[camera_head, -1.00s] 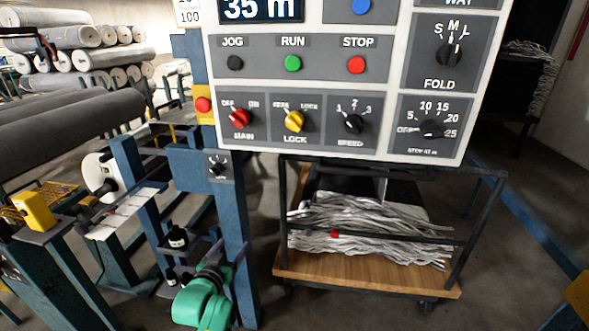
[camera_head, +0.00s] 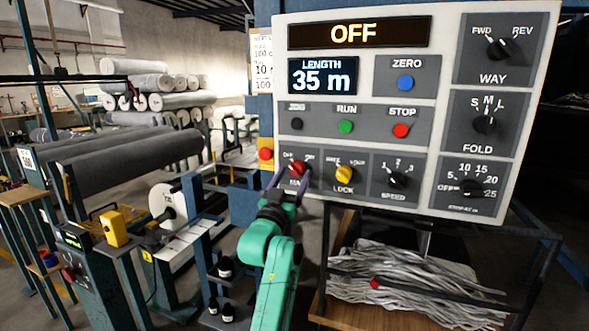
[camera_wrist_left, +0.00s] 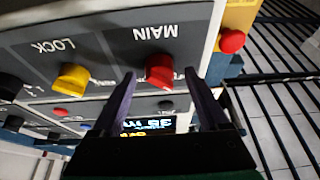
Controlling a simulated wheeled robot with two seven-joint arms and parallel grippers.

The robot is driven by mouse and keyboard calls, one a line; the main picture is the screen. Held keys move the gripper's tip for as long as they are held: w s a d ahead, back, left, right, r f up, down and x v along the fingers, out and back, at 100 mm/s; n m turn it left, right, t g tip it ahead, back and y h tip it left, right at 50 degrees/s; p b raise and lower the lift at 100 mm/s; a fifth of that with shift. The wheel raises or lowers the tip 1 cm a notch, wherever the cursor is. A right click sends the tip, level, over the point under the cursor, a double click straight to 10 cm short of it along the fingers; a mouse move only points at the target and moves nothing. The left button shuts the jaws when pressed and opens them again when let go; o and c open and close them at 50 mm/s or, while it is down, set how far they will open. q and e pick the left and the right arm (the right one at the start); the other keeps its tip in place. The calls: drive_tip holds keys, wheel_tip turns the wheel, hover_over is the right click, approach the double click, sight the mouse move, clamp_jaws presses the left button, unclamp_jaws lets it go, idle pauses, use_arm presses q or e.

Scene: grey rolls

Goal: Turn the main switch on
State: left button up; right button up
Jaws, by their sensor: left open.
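The main switch is a red rotary knob (camera_head: 298,168) at the lower left of the white control panel (camera_head: 545,60). In the left wrist view the same red knob (camera_wrist_left: 160,70) shows under an upside-down MAIN label. My left gripper (camera_head: 288,180) reaches up from below to the knob in the head view. In the wrist view its two dark fingers (camera_wrist_left: 160,82) are open, with the knob between or just beyond their tips. I cannot tell whether they touch it. The panel's top display (camera_head: 353,33) reads OFF. My right gripper is out of view.
The yellow LOCK knob (camera_head: 344,173) sits right of the main knob, then the black SPEED knob (camera_head: 397,180). A red button (camera_head: 265,154) on a yellow box is close on the left. A wooden cart (camera_head: 385,318) with grey strips stands below the panel.

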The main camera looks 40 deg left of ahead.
use_arm(q)
drive_tip(key=shift+w+a+r, duration=0.1)
drive_tip(key=shift+w+a, duration=0.1)
drive_tip(key=shift+w, duration=0.35)
drive_tip(key=shift+s, duration=0.15)
drive_tip(key=shift+d, duration=0.1)
clamp_jaws()
